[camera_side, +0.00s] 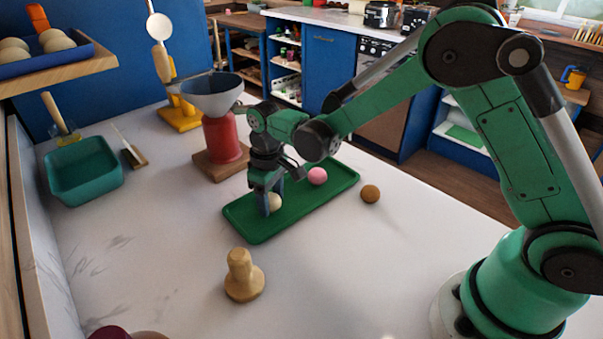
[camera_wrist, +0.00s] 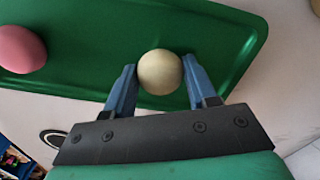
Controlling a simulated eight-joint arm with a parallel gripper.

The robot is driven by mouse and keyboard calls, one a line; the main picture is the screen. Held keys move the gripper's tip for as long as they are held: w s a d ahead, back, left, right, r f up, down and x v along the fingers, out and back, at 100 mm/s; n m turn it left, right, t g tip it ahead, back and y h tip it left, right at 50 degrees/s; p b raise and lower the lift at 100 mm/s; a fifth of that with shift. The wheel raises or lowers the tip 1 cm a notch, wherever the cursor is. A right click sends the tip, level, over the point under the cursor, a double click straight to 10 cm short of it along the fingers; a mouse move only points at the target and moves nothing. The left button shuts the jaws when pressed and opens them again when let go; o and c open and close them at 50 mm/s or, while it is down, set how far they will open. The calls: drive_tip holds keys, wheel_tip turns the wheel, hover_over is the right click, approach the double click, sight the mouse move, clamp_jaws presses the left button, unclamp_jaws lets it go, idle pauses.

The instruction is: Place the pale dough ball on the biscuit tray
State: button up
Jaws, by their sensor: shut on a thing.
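The pale dough ball (camera_wrist: 160,72) sits between the two blue fingers of my gripper (camera_wrist: 156,88) in the wrist view. It also shows, partly hidden by a finger, in the side view (camera_side: 275,201). My gripper (camera_side: 269,203) points down and is shut on the ball. Ball and fingertips are over the near left end of the green biscuit tray (camera_side: 258,228), low and inside its rim. I cannot tell whether the ball touches the tray floor. A pink ball (camera_side: 317,176) lies on the tray, farther to the right; it shows at left in the wrist view (camera_wrist: 20,49).
A brown ball (camera_side: 370,193) lies on the counter right of the tray. A wooden stamp (camera_side: 243,276) stands in front. A red stand with a grey bowl (camera_side: 222,135) rises behind the tray. A teal bin (camera_side: 84,172) is at left. The counter between bin and stamp is clear.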

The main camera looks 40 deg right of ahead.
sight(271, 204)
drive_tip(key=o, duration=1.2)
drive_tip(key=shift+f, duration=0.1)
drive_tip(key=shift+o, duration=0.2)
wheel_tip(271, 204, up, 11)
drive_tip(key=s+d+r+m+t, duration=0.1)
drive_tip(key=s+d+m+t, duration=0.1)
drive_tip(key=s, duration=0.4)
drive_tip(key=s+d+r+m+t, duration=0.1)
drive_tip(key=s+d+t, duration=0.2)
drive_tip(key=s+t, duration=0.2)
drive_tip(key=shift+s+d+m, duration=0.25)
drive_tip(key=shift+s+m, duration=0.15)
drive_tip(key=shift+s, duration=0.2)
drive_tip(key=shift+r, duration=0.1)
